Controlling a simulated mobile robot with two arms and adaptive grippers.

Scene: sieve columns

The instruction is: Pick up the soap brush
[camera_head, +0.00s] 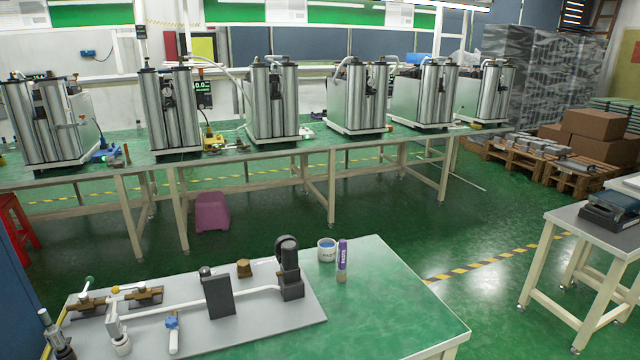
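An upright stick-like item, purple above and tan below with pale lettering (342,261), stands on the green table (395,290) in front. It looks like the soap brush, though its bristles are hard to make out. A small white cup with blue contents (327,254) stands directly behind it to the left; I cannot tell whether they touch. Neither of my grippers is in view.
A grey board (265,322) with a bent white pipe, valves and a black upright fitting (289,268) fills the table's left part. The table's right part is clear. A long bench with metal columns (275,103) stands behind, a smaller table (590,237) at right.

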